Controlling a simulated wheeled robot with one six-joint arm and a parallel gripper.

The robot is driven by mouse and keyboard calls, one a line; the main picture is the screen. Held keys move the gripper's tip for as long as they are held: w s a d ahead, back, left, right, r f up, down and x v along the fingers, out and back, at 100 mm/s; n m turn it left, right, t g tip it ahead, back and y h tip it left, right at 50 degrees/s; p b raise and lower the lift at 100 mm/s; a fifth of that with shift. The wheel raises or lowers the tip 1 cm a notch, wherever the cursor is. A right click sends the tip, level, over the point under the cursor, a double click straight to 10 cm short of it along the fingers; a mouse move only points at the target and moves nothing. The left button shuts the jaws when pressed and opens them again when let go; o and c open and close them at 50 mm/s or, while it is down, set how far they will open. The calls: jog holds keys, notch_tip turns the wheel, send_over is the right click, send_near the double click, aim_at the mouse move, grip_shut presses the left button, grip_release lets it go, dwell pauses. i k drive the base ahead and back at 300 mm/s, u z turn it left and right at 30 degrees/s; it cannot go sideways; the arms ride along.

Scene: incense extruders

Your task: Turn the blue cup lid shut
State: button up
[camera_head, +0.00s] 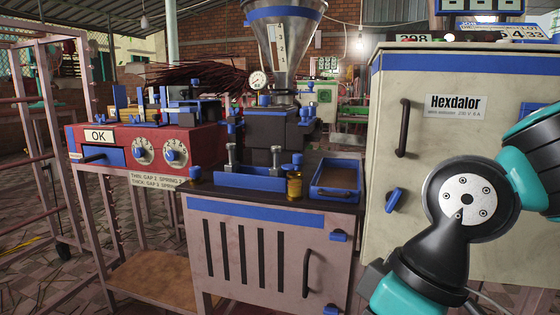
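The thing that best fits the blue cup lid is a small blue cap (297,159) above a brass-coloured cup (294,186). The cup stands at the front edge of the dark machine top, between a blue trough and a blue tray. The cap looks roughly upright over the cup. I cannot tell how far it is turned. My arm comes in from the right and bends down to the bottom edge, right of the cup and apart from it. My gripper's fingers do not show.
The blue tray (335,192) lies right of the cup, and the blue trough (249,180) with upright bolts lies left. A steel hopper (284,45) rises behind. A tall cream cabinet (455,110) stands right. A red control box (148,150) with dials stands left.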

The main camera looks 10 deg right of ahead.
aim_at(296, 159)
jog(key=u, duration=0.1)
jog(key=k, duration=1.05)
jog(key=u, duration=1.2)
jog(key=i, duration=1.55)
jog(key=z, duration=0.7)
jog(key=i, duration=0.55)
jog(key=z, duration=0.45)
